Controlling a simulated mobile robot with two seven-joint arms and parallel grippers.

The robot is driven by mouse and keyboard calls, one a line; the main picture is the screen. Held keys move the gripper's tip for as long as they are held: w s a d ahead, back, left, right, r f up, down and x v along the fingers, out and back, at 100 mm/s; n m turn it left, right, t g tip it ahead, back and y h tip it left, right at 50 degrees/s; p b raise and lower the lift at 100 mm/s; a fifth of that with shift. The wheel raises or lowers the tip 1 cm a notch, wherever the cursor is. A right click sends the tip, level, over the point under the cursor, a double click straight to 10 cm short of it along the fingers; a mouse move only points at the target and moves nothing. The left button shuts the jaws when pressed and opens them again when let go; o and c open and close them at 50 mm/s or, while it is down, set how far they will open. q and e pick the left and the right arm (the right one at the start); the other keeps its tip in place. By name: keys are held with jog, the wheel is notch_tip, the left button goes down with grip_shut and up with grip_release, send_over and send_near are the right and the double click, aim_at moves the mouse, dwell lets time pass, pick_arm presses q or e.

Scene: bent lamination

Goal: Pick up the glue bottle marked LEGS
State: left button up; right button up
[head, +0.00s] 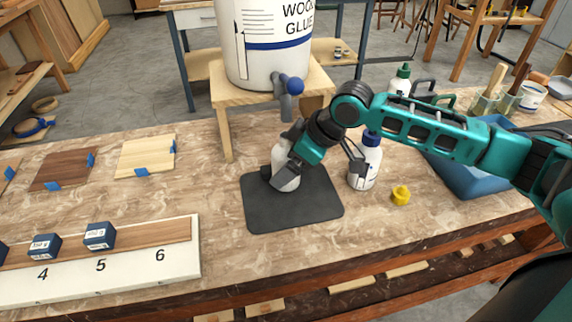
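A white bottle (287,184) stands on the black mat (315,207) under the spout of the large wood glue tank. My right gripper (279,173) is at this bottle, with dark fingers around its body. Whether they press on it or are slightly apart cannot be seen. A second white bottle with a blue cap (371,138) stands right of the mat, partly behind my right arm. A green-capped bottle (401,78) stands farther back. I cannot read LEGS on any bottle. My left gripper is out of view.
The wood glue tank (266,50) stands on a wooden stand (222,95). A yellow cap (401,195) lies right of the mat. A blue bin (467,180) is at the right. A numbered board (130,272) with dark blue blocks is at front left. The table's front middle is clear.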

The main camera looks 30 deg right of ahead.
jog(key=shift+r, duration=0.1)
jog(key=c, duration=1.3)
